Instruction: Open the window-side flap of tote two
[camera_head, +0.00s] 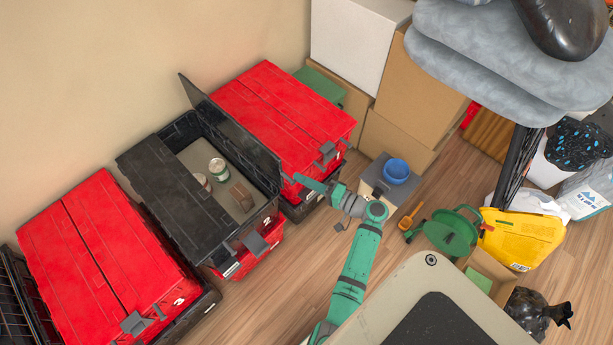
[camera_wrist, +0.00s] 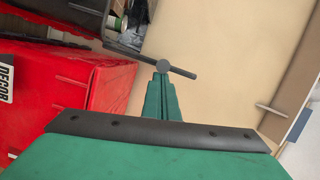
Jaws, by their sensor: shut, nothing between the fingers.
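Tote two (camera_head: 265,219) is the black-lidded tote in the middle, marked 2. Its left flap (camera_head: 172,190) lies flat. Its right flap (camera_head: 232,128) stands up, tilted towards the right red tote. The uncovered half shows two cans (camera_head: 217,168) and a brown block (camera_head: 241,196). My gripper (camera_head: 299,178) is shut and empty, beside the near end of the raised flap and above the red tote's near-left corner. In the wrist view, my fingers (camera_wrist: 162,72) meet a thin dark bar; I cannot tell whether it is the flap edge or whether they touch it.
A red tote (camera_head: 285,105) stands close on the right, and another red tote (camera_head: 95,235), marked 3, on the left. Wood floor (camera_head: 300,262) in front of the totes is clear.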

